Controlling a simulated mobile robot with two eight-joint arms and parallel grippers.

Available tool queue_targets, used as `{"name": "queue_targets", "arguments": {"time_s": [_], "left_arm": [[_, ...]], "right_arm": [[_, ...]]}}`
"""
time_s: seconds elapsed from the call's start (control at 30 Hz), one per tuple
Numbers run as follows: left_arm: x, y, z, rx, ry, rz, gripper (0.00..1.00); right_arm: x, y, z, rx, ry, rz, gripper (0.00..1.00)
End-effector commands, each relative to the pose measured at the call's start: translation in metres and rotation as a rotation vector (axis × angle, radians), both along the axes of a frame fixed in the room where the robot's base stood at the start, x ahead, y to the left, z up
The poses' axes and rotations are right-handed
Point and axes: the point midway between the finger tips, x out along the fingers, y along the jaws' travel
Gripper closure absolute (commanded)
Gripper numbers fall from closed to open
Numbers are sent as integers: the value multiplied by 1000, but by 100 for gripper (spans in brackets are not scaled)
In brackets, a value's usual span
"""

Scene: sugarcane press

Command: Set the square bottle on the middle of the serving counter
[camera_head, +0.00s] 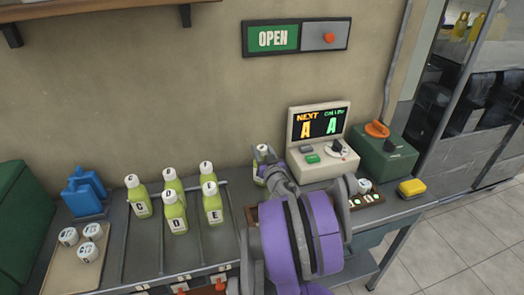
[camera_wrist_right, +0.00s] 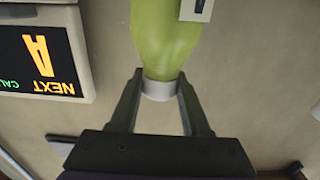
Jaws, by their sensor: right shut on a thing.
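My right gripper (camera_head: 266,162) is shut on a green bottle (camera_head: 259,171) above or at the back of the grey counter (camera_head: 238,190). In the right wrist view, the gripper (camera_wrist_right: 160,90) has its fingers on either side of the white cap. The green body (camera_wrist_right: 165,40) with a pale label shows beyond the cap. Whether it is square, and whether its base touches the counter, I cannot tell. My purple right arm hides much of the counter's middle. My left gripper is not in view.
Several green bottles (camera_head: 173,210) stand in lanes at the left. A display machine (camera_head: 322,165) and a green box (camera_head: 386,158) stand at the back right. Lettered white pieces (camera_head: 88,240) sit on a tan tray. A yellow block (camera_head: 412,187) lies at the right edge.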

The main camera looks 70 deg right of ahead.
Motion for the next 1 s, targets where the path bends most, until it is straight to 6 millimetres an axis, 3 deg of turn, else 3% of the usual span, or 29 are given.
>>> {"name": "queue_targets", "arguments": {"time_s": [0.13,0.17,0.33,0.7,1.0], "left_arm": [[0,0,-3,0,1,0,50],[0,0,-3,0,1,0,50],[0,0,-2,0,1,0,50],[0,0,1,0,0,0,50],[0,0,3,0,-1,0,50]], "right_arm": [[0,0,-3,0,0,0,100],[0,0,-4,0,0,0,51],[0,0,-3,0,0,0,23],[-2,1,2,0,0,-1,23],[-39,45,1,-1,1,-1,23]]}}
